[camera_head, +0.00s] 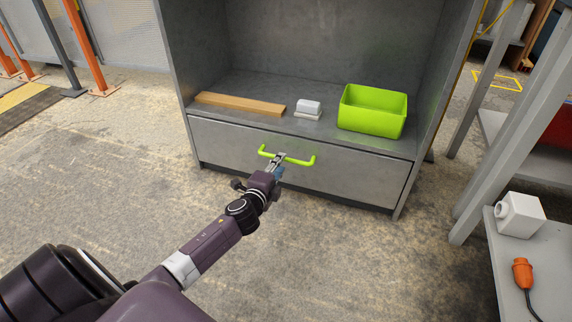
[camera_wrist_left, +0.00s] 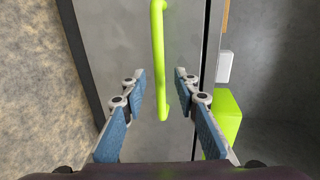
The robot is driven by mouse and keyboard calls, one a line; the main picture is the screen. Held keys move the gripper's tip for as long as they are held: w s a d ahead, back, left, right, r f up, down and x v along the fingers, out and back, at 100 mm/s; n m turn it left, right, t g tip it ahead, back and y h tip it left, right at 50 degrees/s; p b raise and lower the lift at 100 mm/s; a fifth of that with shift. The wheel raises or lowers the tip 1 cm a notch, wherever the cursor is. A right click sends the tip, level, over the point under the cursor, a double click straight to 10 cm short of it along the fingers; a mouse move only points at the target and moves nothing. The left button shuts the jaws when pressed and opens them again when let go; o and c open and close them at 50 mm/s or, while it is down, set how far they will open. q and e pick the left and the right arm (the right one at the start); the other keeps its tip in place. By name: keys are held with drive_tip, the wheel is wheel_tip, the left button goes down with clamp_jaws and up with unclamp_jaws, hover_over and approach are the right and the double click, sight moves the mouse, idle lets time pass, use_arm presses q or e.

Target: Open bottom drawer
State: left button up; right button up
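The bottom drawer (camera_head: 350,183) is a grey metal front low in the cabinet and looks shut, flush with the frame. Its bright green bar handle (camera_head: 306,161) runs across the front. My left gripper (camera_head: 279,158) is at the middle of the handle and hides part of it. In the left wrist view the handle (camera_wrist_left: 158,50) lies between the two spread blue-padded fingers of my left gripper (camera_wrist_left: 159,76), with a gap on each side. How deep the bar sits between the fingers is hard to tell. My right gripper is not in view.
On the shelf above the drawer are a wooden board (camera_head: 240,104), a white block (camera_head: 308,106) and a green bin (camera_head: 372,110). A grey rack (camera_head: 545,262) with a white device and orange plug stands at the right. The floor before the drawer is clear.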

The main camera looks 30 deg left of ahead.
use_arm(q)
drive_tip(key=b+x, duration=0.2)
drive_tip(key=x, duration=0.2)
drive_tip(key=shift+w+a+f, duration=0.1)
drive_tip(key=shift+w+f, duration=0.05)
drive_tip(key=shift+w, duration=0.2)
clamp_jaws()
